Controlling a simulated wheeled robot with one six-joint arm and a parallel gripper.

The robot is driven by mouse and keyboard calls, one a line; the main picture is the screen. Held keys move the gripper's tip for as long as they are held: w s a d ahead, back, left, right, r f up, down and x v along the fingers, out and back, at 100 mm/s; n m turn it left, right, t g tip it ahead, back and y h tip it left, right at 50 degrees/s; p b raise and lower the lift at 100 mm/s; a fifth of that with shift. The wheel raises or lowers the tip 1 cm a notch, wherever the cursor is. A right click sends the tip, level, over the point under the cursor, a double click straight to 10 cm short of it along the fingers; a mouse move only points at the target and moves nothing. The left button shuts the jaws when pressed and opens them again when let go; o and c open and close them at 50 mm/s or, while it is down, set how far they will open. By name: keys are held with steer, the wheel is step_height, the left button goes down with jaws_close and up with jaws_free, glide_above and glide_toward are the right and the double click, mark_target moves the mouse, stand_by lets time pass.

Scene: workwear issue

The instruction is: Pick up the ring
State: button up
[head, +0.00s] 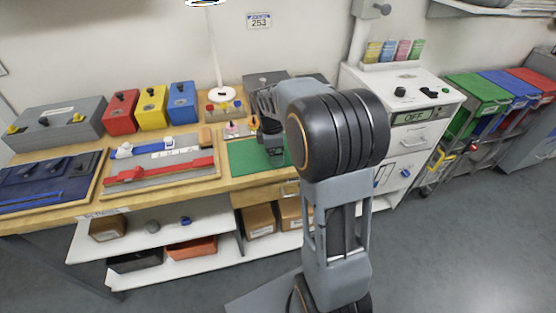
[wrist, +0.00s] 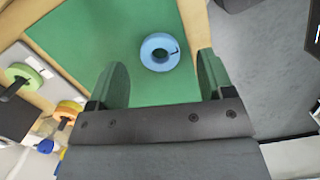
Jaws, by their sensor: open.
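A blue ring (wrist: 146,60) lies on the green mat (wrist: 95,30) in the wrist view, with a small dark mark or part at its right side. My gripper (wrist: 160,82) is open and empty. Its two fingers stand to the left and right of the ring in the picture, with the ring a little beyond the fingertips. In the head view my gripper (head: 275,158) is over the green mat (head: 245,158), and my arm covers much of it. The ring cannot be made out there.
A green ring (wrist: 22,74) and an orange ring (wrist: 68,110) show at the left of the wrist view. On the bench are a tray with red and blue parts (head: 160,172), red, yellow and blue boxes (head: 152,108) and a lamp (head: 221,95). A white cabinet (head: 415,140) stands right.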

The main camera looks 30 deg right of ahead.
steer(key=shift+d+f, duration=0.1)
steer(key=shift+f, duration=0.8)
steer(key=shift+c, duration=0.4)
steer(key=c, duration=0.9)
